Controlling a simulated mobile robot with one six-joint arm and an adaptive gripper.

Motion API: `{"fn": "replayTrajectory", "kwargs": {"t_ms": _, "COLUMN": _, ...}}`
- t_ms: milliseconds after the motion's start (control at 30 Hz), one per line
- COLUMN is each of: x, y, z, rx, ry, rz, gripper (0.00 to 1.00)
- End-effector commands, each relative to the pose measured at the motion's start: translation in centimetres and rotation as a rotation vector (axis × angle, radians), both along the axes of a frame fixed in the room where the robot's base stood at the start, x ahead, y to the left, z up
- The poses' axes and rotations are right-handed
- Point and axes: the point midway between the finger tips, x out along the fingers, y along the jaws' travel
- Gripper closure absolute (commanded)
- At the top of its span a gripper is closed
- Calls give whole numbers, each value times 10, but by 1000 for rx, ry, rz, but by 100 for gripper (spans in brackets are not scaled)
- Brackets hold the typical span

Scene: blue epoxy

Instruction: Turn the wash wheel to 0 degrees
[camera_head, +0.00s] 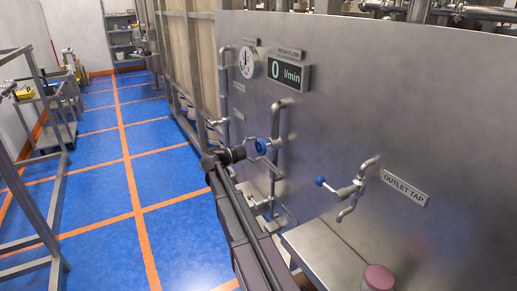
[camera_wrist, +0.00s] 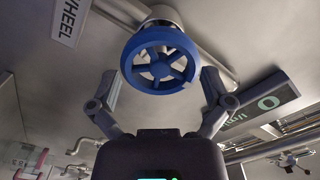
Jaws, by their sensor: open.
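The blue wash wheel (camera_wrist: 160,62) is a spoked handwheel on a pipe at the steel panel. In the wrist view it is in front of my gripper (camera_wrist: 163,95), whose two open fingers stand to the left and right of its lower part. I cannot tell whether the fingers touch the rim. In the head view the wheel (camera_head: 261,146) is small and my gripper (camera_head: 248,151) is just to its left, partly dark and hard to make out. A plate reading "WHEEL" (camera_wrist: 68,22) is partly visible. The digital flow display (camera_head: 289,73) reads 0 l/min.
A round gauge (camera_head: 247,62) is left of the display. An outlet tap (camera_head: 350,187) with a blue knob sticks out at the right, above a steel ledge (camera_head: 325,255) with a pink-lidded jar (camera_head: 377,278). Vertical pipes (camera_head: 276,125) run by the wheel.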

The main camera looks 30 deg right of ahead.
Motion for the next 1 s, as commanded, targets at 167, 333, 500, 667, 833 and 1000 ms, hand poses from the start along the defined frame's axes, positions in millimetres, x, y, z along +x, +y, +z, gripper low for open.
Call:
{"fn": "replayTrajectory", "kwargs": {"t_ms": 167, "x": -1, "y": 16, "z": 0, "rx": 0, "ry": 1, "rz": 1, "gripper": 0}}
{"fn": "replayTrajectory", "kwargs": {"t_ms": 333, "x": -1, "y": 30, "z": 0, "rx": 0, "ry": 1, "rz": 1, "gripper": 0}}
{"fn": "replayTrajectory", "kwargs": {"t_ms": 500, "x": -1, "y": 44, "z": 0, "rx": 0, "ry": 1, "rz": 1, "gripper": 0}}
{"fn": "replayTrajectory", "kwargs": {"t_ms": 667, "x": -2, "y": 52, "z": 0, "rx": 0, "ry": 1, "rz": 0, "gripper": 0}}
{"fn": "replayTrajectory", "kwargs": {"t_ms": 833, "x": -2, "y": 54, "z": 0, "rx": 0, "ry": 1, "rz": 0, "gripper": 0}}
{"fn": "replayTrajectory", "kwargs": {"t_ms": 1000, "x": -2, "y": 53, "z": 0, "rx": 0, "ry": 1, "rz": 0, "gripper": 0}}
